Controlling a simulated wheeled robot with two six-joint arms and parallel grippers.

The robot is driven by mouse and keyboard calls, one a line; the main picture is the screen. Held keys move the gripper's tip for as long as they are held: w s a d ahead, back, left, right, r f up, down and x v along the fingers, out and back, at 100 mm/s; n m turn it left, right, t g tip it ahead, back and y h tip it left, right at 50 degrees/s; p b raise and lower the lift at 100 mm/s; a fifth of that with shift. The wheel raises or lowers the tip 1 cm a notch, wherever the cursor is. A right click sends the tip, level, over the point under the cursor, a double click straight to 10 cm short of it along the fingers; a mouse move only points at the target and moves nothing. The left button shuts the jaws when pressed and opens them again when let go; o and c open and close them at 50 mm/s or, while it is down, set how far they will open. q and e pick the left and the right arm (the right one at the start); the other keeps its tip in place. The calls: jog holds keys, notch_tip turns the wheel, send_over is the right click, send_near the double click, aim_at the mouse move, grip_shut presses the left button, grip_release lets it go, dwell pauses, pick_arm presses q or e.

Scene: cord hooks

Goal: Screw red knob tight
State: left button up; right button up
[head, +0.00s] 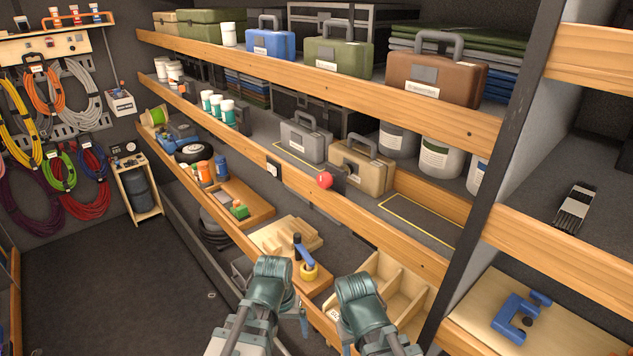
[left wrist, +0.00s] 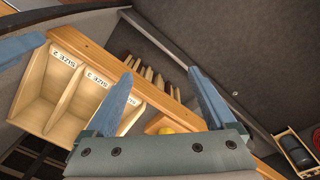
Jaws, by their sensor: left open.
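A round red knob (head: 324,180) sits on a dark bracket at the front of the middle shelf, near the centre of the head view. How tight it sits cannot be told. It does not show in the left wrist view. My left gripper (left wrist: 163,85) is open, its two blue fingers apart with nothing between the tips. In the head view it is low at the bottom, mostly behind its own arm, well below and nearer than the knob. My right arm (head: 362,300) shows at the bottom centre; its fingers are mostly hidden.
Below the knob stand a slotted wooden block (head: 287,236) and a blue-handled tool with a yellow ring (head: 309,271). Grey and tan cases (head: 362,167) stand beside the knob. Wooden shelf rails cross the view; floor is clear at left.

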pick_arm(q)
jog(key=w+r+n+t+h, duration=0.2)
jog(key=w+n+h, duration=0.2)
jog(key=w+n, duration=0.3)
jog(key=n+t+h, duration=0.7)
jog(key=n+t, duration=0.4)
jog(key=n, duration=1.1)
send_near(321, 182)
jog(key=x, duration=0.9)
jog(key=c, duration=1.4)
